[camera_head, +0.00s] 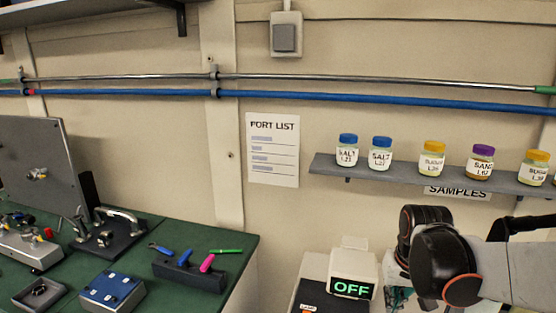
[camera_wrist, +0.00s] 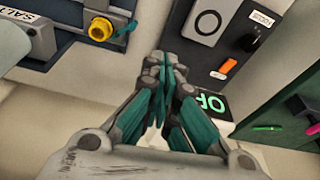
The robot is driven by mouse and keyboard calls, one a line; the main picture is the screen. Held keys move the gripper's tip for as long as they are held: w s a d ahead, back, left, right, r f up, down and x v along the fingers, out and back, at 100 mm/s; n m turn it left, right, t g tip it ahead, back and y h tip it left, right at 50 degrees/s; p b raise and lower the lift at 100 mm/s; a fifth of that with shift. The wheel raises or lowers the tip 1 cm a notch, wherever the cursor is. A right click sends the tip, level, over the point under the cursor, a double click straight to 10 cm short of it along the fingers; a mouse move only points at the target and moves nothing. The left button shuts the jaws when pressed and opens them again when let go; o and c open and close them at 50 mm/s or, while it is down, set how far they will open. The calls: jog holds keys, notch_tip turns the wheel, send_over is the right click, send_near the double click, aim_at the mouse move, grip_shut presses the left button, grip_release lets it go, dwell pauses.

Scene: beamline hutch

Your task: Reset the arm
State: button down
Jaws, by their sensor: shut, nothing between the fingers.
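My arm reaches in from the right edge of the head view, its black joint in front of the wall below the shelf. My gripper (camera_wrist: 165,75) shows in the wrist view with its teal-padded fingers together and nothing between them. In the head view the gripper itself is mostly hidden behind the arm. Beside the arm stands a white box with a display (camera_head: 352,288) that reads OFF in green. Part of that display (camera_wrist: 212,103) shows just right of my fingers in the wrist view.
A grey shelf (camera_head: 400,175) holds several jars with blue, yellow and purple lids above my arm. A green bench (camera_head: 215,285) at left carries a tool block (camera_head: 188,275), a blue box (camera_head: 112,291) and metal fixtures. A dark panel (camera_wrist: 215,60) with an orange switch lies near my fingertips.

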jog(key=s+a+r+n+t+b, duration=0.1)
jog(key=s+a+t+b, duration=0.1)
jog(key=s, duration=0.4)
jog(key=s+a+r+n+t+b, duration=0.1)
jog(key=s+a+t+b, duration=0.1)
jog(key=s+a, duration=0.2)
jog(key=shift+s+a+r+t, duration=0.25)
jog(key=shift+s+t, duration=0.15)
jog(key=shift+s, duration=1)
